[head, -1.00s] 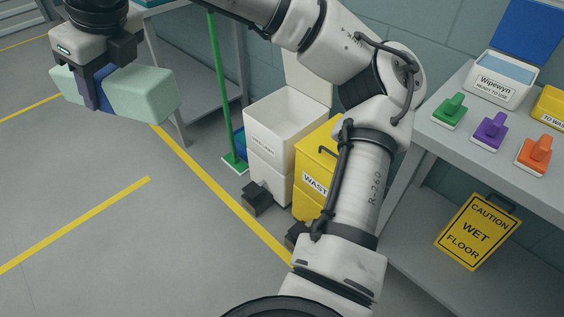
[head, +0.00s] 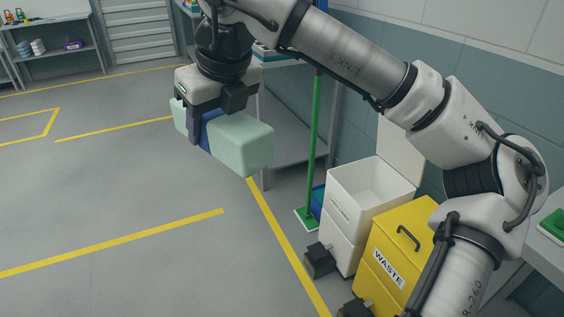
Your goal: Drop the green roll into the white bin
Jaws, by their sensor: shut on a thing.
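The green roll (head: 241,146) is a pale green block-like bundle with a dark blue band around its middle. My gripper (head: 205,128) is shut on it at the band and holds it up in the air, over the floor. The far finger is hidden. The white bin (head: 341,229) stands on the floor to the right of the roll in the picture, against the wall. Its lid is raised and its top is open; the inside I can see looks empty. The roll is apart from the bin.
A yellow bin marked WASTE (head: 388,264), lid shut, stands right beside the white bin. A green-handled mop (head: 315,150) leans left of it. A grey table (head: 290,120) stands behind the roll. Black pedals (head: 320,262) stick out in front. Floor at left is clear.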

